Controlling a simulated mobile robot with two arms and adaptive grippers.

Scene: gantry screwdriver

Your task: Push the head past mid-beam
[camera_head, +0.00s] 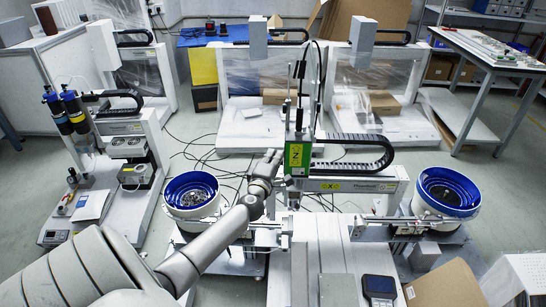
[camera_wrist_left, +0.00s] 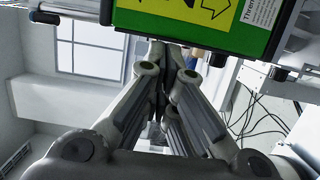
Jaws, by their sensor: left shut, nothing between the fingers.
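The gantry head (camera_head: 297,157), a green upright unit with a yellow Z label, stands on the horizontal beam (camera_head: 350,185) near the beam's left part. My left gripper (camera_head: 272,158) is shut and empty, just left of the head's green side; I cannot tell whether it touches. In the left wrist view the head's green body (camera_wrist_left: 215,22) with a yellow arrow label fills the top, close above the shut fingers (camera_wrist_left: 158,60). The fingertips are partly hidden under its lower edge. My right gripper is not in view.
A blue-rimmed feeder bowl (camera_head: 191,194) stands left of the beam and another (camera_head: 446,192) at its right end. A black cable chain (camera_head: 355,145) runs behind the beam to the right. A handheld device (camera_head: 379,288) lies in front. A screwdriver stand (camera_head: 72,125) is at left.

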